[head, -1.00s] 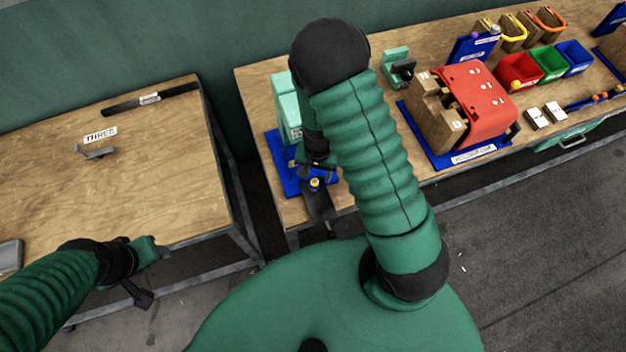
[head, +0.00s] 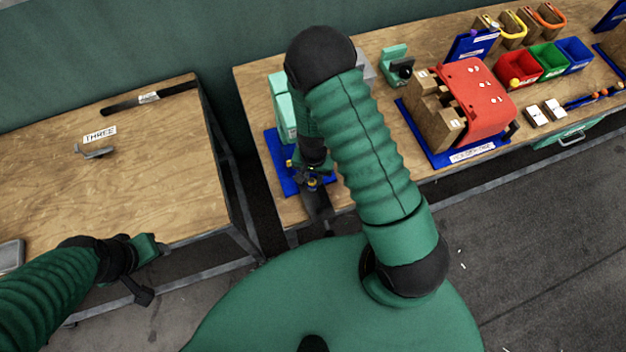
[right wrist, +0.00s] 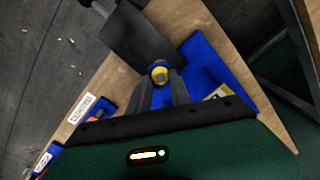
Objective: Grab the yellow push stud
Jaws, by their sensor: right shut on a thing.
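In the head view the stud (head: 312,183) is a tiny yellow spot, partly hidden by my right gripper (head: 314,176), at the front edge of the right-hand bench. My left gripper (head: 145,270) is low at the left, by the front edge of the left table, away from the stud; its fingers are unclear.
A blue base (head: 283,170) with a pale green block (head: 283,105) stands beside my right gripper. A red press (head: 477,103) is farther right. The left table (head: 60,190) is mostly clear.

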